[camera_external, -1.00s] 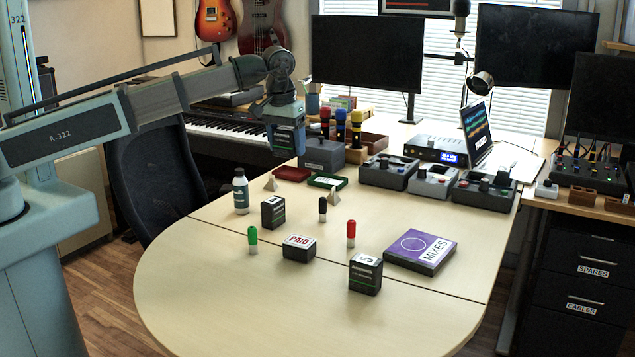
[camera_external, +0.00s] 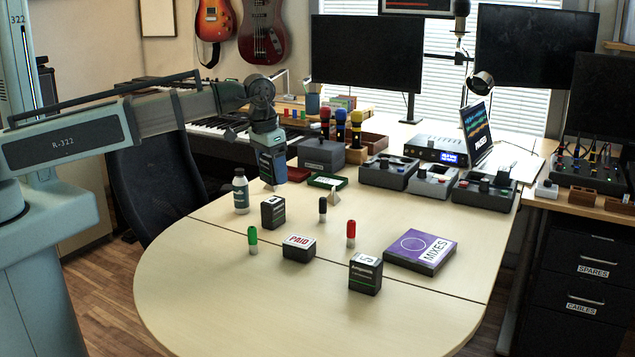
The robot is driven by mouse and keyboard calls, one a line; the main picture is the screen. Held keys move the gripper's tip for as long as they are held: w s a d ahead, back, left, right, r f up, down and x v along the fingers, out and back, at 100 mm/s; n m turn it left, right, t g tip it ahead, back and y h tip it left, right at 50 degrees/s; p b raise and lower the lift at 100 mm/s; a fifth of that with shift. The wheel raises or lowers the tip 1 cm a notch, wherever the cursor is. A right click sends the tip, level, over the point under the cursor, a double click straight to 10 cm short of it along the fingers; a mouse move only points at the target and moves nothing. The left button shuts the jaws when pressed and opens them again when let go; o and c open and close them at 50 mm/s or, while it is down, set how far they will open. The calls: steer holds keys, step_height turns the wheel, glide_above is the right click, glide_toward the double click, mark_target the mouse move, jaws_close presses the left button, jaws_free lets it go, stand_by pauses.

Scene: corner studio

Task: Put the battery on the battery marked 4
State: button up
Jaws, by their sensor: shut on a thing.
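My gripper (camera_external: 268,147) is shut on a dark battery (camera_external: 273,169) and holds it in the air, roughly upright. Below it on the table, and apart from it, stands a dark block-shaped battery (camera_external: 273,214) with a white label on top; its digit is too small to read surely. Another dark battery (camera_external: 365,274), with a white top label that looks like a 5, stands nearer the front. The gripper's fingers partly cover the held battery.
A white bottle (camera_external: 240,192) stands just left of the rear battery. A black-capped stick (camera_external: 322,209), a green one (camera_external: 253,241), a red one (camera_external: 351,234), a PAID stamp block (camera_external: 299,248) and a purple MIXES box (camera_external: 420,252) stand around. The table's front left is clear.

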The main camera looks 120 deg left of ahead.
mark_target(266, 156)
steer(key=shift+f, duration=2.35)
steer(key=o, duration=1.3)
steer(key=shift+f, duration=0.15)
steer(key=r, duration=0.4)
steer(key=d+r, duration=0.1)
steer(key=r, duration=0.7)
steer(key=shift+s+d+r, duration=0.1)
steer(key=shift+s+d, duration=0.2)
steer(key=shift+s, duration=0.05)
